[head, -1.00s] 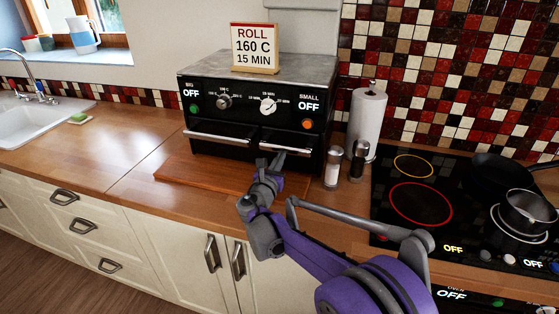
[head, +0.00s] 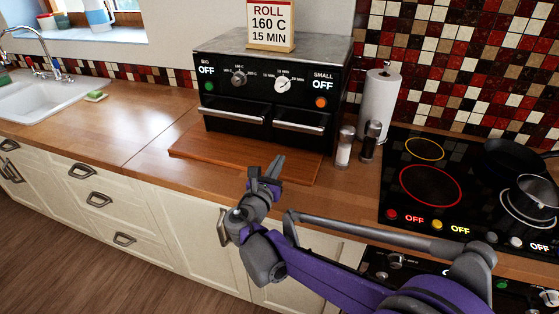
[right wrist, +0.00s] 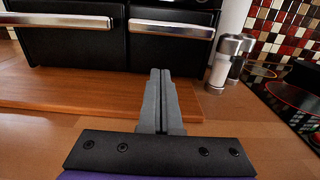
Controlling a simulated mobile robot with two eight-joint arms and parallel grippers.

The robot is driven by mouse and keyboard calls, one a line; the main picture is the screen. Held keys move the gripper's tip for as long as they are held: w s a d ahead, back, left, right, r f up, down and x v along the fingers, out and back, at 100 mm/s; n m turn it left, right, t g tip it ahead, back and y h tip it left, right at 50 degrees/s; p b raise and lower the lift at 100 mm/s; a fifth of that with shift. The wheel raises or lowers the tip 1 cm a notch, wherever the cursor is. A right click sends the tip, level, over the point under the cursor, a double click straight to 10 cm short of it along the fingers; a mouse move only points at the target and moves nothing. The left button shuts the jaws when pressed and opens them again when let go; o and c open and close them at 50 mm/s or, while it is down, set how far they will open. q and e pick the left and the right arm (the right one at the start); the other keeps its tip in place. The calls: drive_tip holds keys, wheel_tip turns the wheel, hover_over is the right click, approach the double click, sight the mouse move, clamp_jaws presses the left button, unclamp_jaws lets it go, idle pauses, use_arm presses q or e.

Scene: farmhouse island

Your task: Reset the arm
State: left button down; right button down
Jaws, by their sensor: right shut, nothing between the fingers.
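My right arm is purple and grey and comes in from the lower right in the head view. My right gripper (head: 269,170) is over the front of the wooden board before the black oven, apart from the oven's handles. In the right wrist view its two grey fingers (right wrist: 159,85) are together with nothing between them. My left gripper is not in view.
The black double oven (head: 270,95) stands on a wooden board (head: 200,148), both doors shut. A sign (head: 269,25) stands on top. Salt (head: 344,147) and pepper (head: 371,140) shakers and a paper roll (head: 379,105) stand right, beside the cooktop (head: 430,185) with pans.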

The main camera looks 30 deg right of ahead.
idle(0.3)
drive_tip(key=s+m+g+y+p, duration=0.1)
drive_tip(key=s+m, duration=0.1)
drive_tip(key=s, duration=0.1)
drive_tip(key=s+f+m+g+y, duration=0.1)
drive_tip(key=s+m, duration=0.1)
drive_tip(key=m, duration=0.1)
drive_tip(key=s+f+m+g+p, duration=0.1)
drive_tip(key=s+m, duration=0.2)
drive_tip(key=shift+s+d+f+y+p, duration=0.2)
drive_tip(key=shift+s+d+y+p, duration=0.1)
drive_tip(key=shift+s+y, duration=0.1)
drive_tip(key=s+a+f+m+g+y+p, duration=0.1)
drive_tip(key=s+a+f+m+y+p, duration=0.1)
drive_tip(key=s+a+m+y, duration=0.3)
drive_tip(key=s+a+f+m+g+y+p, duration=0.2)
drive_tip(key=s+a+f+m+y, duration=0.3)
drive_tip(key=s+a+m, duration=0.5)
drive_tip(key=s+m+y+p, duration=0.1)
drive_tip(key=s+m, duration=0.2)
